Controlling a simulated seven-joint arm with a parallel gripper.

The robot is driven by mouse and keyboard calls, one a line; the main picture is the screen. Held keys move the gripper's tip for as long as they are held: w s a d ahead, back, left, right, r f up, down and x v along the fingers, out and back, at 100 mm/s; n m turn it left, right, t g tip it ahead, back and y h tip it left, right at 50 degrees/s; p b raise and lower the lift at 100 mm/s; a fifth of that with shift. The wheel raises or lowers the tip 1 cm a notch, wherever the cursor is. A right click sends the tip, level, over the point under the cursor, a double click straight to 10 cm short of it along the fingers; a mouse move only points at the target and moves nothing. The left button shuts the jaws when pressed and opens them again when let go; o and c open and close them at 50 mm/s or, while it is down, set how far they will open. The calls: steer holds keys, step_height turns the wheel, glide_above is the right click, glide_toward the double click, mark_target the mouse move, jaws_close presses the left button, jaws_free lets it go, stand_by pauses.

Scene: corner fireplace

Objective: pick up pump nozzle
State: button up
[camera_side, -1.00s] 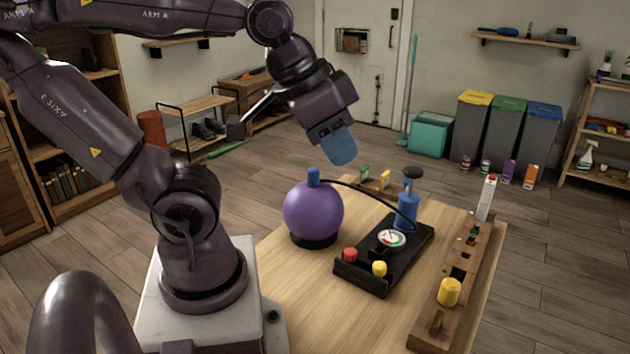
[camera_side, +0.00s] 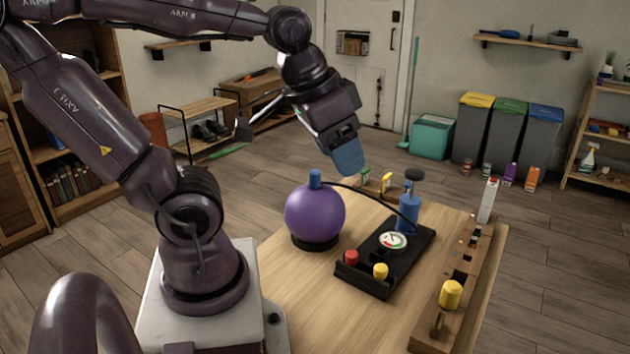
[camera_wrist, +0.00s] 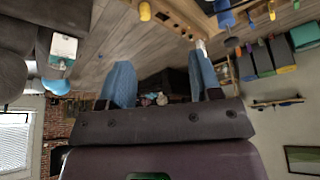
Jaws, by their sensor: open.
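The pump nozzle (camera_side: 315,179) is a small blue piece on top of the purple ball (camera_side: 314,213), joined to a thin black hose. The hose arcs over to the blue pump (camera_side: 408,212) with a dark handle on a black base. The ball rests on a dark ring stand on the wooden table (camera_side: 300,285). My gripper (camera_side: 350,160) is in the air above and right of the nozzle in the side view, apart from it. In the wrist view my gripper (camera_wrist: 162,82) has its two blue fingers spread with nothing between them. The nozzle cannot be made out there.
The black base holds a round gauge (camera_side: 393,240), a red knob (camera_side: 351,257) and a yellow knob (camera_side: 380,271). A wooden rack (camera_side: 462,265) with a yellow cylinder (camera_side: 450,294) lines the table's right edge. The front left of the table is clear.

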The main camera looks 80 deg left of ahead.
steer(key=w+a+f+g, duration=0.2)
steer(key=a, duration=0.6)
steer(key=m+g+y, duration=0.1)
steer(key=m+g, duration=0.2)
steer(key=m, duration=1.6)
glide_above(315, 171)
step_height(315, 171, down, 10)
steer(key=shift+s+d+f, duration=0.1)
steer(key=shift+s+f, duration=0.05)
steer(key=shift+f, duration=2.75)
steer(key=c, duration=1)
steer(key=shift+r, duration=0.1)
